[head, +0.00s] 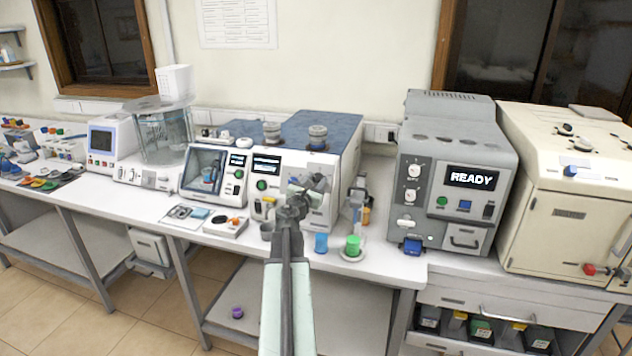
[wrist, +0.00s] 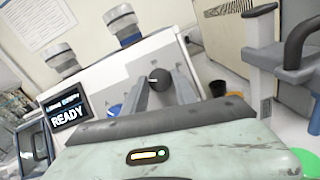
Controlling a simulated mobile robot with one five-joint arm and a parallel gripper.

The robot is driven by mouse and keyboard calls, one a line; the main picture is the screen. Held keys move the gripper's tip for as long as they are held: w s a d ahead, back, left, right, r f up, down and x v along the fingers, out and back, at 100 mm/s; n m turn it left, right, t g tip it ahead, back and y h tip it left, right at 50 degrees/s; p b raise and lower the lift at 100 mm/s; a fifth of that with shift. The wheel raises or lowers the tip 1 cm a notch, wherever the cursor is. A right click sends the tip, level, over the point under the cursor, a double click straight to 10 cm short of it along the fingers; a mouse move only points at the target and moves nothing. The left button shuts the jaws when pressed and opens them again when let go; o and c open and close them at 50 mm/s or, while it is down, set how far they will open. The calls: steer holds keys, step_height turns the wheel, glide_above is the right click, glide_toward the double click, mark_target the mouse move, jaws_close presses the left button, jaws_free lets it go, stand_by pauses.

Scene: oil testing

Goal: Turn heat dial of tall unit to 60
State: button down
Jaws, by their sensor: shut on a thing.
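A white unit with a blue top (head: 327,140) stands mid-bench, and its front panel shows in the wrist view (wrist: 110,85). A small dark round dial (wrist: 158,78) sits on that panel, to the right of a screen reading READY (wrist: 68,112). My gripper (wrist: 161,90) is shut on the dial, one grey finger on each side. In the head view my gripper (head: 312,183) is at the unit's front right and hides the dial. The dial's scale marks are too blurred to read.
A grey unit (head: 443,150) with two knobs and a READY screen stands further right, beside a cream cabinet (head: 560,200). A blue cup (head: 321,242) and a green cup (head: 353,245) stand near the bench's front edge. A stand (wrist: 262,60) is close on the right.

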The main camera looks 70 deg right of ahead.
steer(key=shift+w+m, duration=0.1)
steer(key=shift+m, duration=0.2)
steer(key=m+g, duration=0.2)
steer(key=m, duration=0.1)
steer(key=shift+w+m+p, duration=0.15)
steer(key=shift+m+p, duration=0.25)
steer(key=m+g+p, duration=0.1)
steer(key=m, duration=0.1)
steer(key=m+g+y, duration=0.1)
steer(key=m, duration=0.1)
steer(key=shift+w+r+m+p, duration=0.2)
steer(key=shift+m+p, duration=0.1)
steer(key=shift+p, duration=0.1)
steer(key=m+y+p, duration=0.1)
steer(key=m, duration=0.1)
steer(key=m+g+y+p, duration=0.1)
steer(key=m, duration=0.1)
steer(key=shift+r+m+g+p, duration=0.15)
steer(key=shift+m+g+p, duration=0.15)
steer(key=shift+m, duration=0.1)
steer(key=shift+m+y+p, duration=0.5)
steer(key=shift+m+p, duration=0.25)
steer(key=shift+m, duration=0.55)
steer(key=c, duration=1)
jaws_free()
